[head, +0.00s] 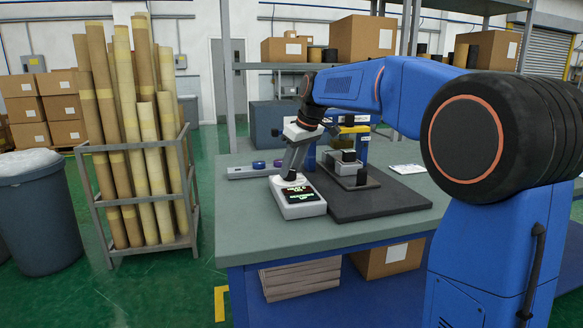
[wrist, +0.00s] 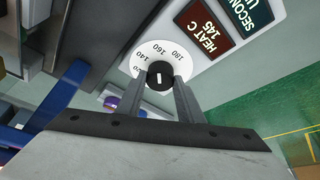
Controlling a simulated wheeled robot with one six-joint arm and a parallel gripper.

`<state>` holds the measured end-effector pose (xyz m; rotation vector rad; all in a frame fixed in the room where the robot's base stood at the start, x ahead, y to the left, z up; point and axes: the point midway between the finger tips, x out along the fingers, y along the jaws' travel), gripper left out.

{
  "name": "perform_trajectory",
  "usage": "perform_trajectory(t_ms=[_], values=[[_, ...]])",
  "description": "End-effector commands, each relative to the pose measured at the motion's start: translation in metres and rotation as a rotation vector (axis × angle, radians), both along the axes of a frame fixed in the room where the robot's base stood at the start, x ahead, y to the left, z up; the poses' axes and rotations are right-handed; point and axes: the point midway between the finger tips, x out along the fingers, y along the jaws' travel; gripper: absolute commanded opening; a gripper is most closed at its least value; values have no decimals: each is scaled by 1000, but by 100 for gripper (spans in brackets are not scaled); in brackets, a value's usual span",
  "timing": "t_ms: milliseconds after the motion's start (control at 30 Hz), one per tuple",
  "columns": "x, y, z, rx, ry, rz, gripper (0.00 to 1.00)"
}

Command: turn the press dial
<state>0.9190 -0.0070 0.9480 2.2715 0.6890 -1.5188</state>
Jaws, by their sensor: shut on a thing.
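The press dial is a black knob (wrist: 160,71) with a white mark, on a round white scale printed 140, 160 and 180. It sits on a white control box (head: 301,211) on the bench; in the wrist view the box (wrist: 272,37) has a red display (wrist: 208,35) reading HEAT C 145 and a dark green one reading SECONDS, its number cut off. My gripper (wrist: 161,86) is shut on the knob, one finger on each side.
The press (head: 352,160) stands right of the box on a dark mat (head: 375,203). A grey strip (head: 240,172) with blue and purple rolls lies behind left. The bench top (head: 245,225) is clear in front. A rack of tall rolls (head: 140,160) stands left of the bench.

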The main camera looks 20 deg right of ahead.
Motion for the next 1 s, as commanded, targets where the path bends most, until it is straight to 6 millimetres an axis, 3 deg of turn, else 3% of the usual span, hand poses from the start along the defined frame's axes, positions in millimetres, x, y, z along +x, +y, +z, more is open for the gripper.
perform_trajectory(t_ms=[67, 100, 167, 567, 1000], values=[[0, 0, 0, 1, -1, 0, 11], [0, 0, 0, 1, -1, 0, 43], [0, 0, 0, 1, -1, 0, 52], [-2, -2, 7, 0, -2, 1, 52], [-27, -19, 79, 0, -2, 1, 52]])
